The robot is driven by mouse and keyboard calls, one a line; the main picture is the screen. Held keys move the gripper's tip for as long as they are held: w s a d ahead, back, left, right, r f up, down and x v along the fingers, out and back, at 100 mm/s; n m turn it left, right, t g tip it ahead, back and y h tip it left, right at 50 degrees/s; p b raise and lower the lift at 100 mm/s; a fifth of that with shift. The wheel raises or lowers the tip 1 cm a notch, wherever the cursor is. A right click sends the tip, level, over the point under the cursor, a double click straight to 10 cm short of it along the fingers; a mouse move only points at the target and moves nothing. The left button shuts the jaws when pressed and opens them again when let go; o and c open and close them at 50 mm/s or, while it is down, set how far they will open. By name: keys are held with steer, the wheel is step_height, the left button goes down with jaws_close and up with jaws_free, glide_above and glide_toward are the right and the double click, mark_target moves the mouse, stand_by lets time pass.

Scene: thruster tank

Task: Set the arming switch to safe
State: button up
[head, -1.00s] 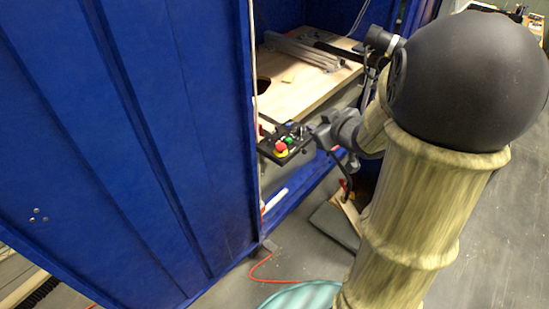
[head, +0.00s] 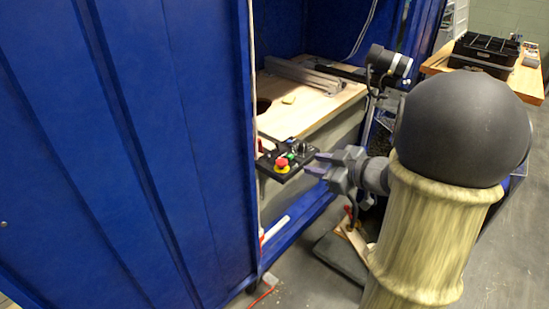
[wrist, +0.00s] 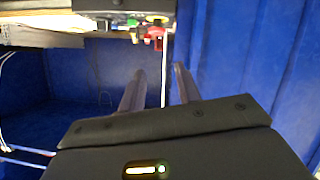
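A small black control panel (head: 290,160) juts out at the front of the wooden bench in the blue cabinet. It carries a red mushroom button on a yellow base (head: 282,163), a green button and small dark knobs or switches. I cannot tell which part is the arming switch or how it is set. The panel shows edge-on at the top of the wrist view (wrist: 120,20), with red parts hanging from it. My gripper (head: 316,164) is just right of the panel, apart from it. In the wrist view its fingers (wrist: 160,70) are spread and empty.
The blue cabinet wall (head: 130,150) stands close on the left. The wooden bench (head: 310,105) bears a metal rail (head: 303,75). A second table (head: 530,80) with a black case (head: 485,50) stands at the back right. Grey floor is free at the right.

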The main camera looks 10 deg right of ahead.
mark_target(270, 156)
steer(key=b+x, duration=0.5)
steer(key=x, duration=1.2)
steer(key=shift+r, duration=0.1)
jaws_close()
